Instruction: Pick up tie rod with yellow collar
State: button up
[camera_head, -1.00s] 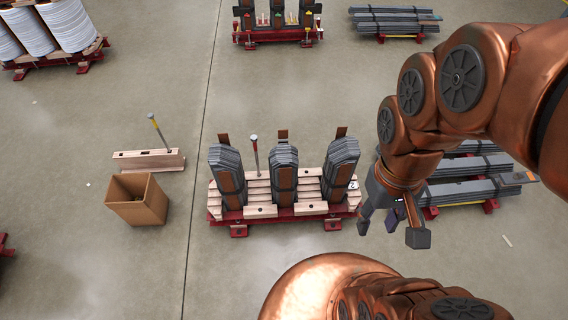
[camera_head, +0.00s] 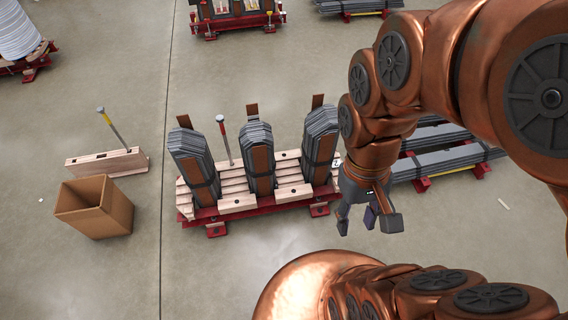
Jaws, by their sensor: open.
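The tie rod with the yellow collar (camera_head: 113,126) stands slightly tilted in a pale wooden beam (camera_head: 90,164) at the left. Its yellow collar is just below its grey top. A second rod (camera_head: 222,138) with a red collar stands between the left and middle steel stacks of the core. My gripper (camera_head: 367,222) is open and empty, in front of and to the right of the core, well to the right of the yellow-collared rod.
The core's three dark stacks stand on a red and wood base (camera_head: 240,213) between my gripper and the beam. An open cardboard box (camera_head: 96,222) stands in front of the beam. Steel bars (camera_head: 445,160) lie at the right. The floor at front left is clear.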

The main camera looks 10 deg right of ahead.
aim_at(101, 110)
jog(key=u, duration=1.25)
